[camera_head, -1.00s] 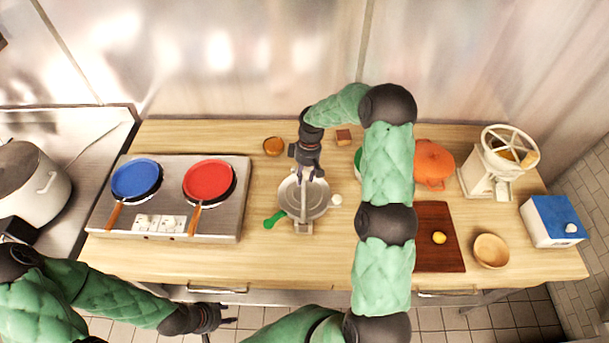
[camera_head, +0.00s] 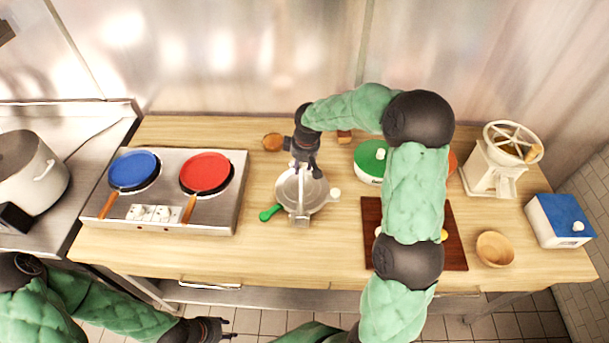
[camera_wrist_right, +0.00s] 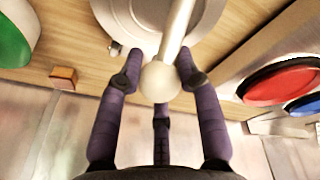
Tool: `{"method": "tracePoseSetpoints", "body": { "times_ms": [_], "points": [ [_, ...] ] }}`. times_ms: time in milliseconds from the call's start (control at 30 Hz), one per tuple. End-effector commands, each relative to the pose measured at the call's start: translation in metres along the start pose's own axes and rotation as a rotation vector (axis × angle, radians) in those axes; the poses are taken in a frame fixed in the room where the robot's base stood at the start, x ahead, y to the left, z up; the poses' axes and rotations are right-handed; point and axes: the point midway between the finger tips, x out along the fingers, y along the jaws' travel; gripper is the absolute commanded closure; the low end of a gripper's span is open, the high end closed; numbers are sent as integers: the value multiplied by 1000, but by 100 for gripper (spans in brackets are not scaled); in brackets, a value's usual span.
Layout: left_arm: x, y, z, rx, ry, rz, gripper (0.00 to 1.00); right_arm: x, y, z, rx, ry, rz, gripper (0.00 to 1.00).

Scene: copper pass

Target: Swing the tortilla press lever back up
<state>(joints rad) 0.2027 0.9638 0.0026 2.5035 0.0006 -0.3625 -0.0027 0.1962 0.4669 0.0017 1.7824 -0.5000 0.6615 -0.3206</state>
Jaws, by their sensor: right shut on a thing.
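The tortilla press (camera_head: 316,201) is a round grey metal press standing on the middle of the counter. Its pale lever lies across the round plate, and the lever's round white knob (camera_wrist_right: 160,82) shows large in the right wrist view. My right gripper (camera_head: 304,172) reaches in over the press's back edge. Its purple fingers (camera_wrist_right: 160,85) are shut on the knob, from both sides and below in that view. My left gripper (camera_head: 229,328) is empty and open, low in front of the counter, away from the press.
A green-handled tool (camera_head: 270,212) and a small white piece (camera_head: 335,195) flank the press. A two-burner hob (camera_head: 213,222) with blue and red pans stands left. My right arm passes over a cutting board (camera_head: 457,257) and beside a green-lidded pot (camera_head: 370,162).

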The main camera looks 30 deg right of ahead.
Motion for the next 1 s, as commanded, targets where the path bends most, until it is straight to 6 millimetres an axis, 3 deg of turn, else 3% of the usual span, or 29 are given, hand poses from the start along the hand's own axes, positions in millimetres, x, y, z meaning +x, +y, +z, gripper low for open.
{"method": "tracePoseSetpoints", "body": {
  "times_ms": [33, 1000],
  "points": [
    [13, -4, -1, 0, 0, 0, 60, 5, -7, 6, -8, 0, 12, 100],
    [165, -59, -7, 0, 1, 0, 60, -45, -52, 26, -57, 255, 403, 100]
  ]
}}
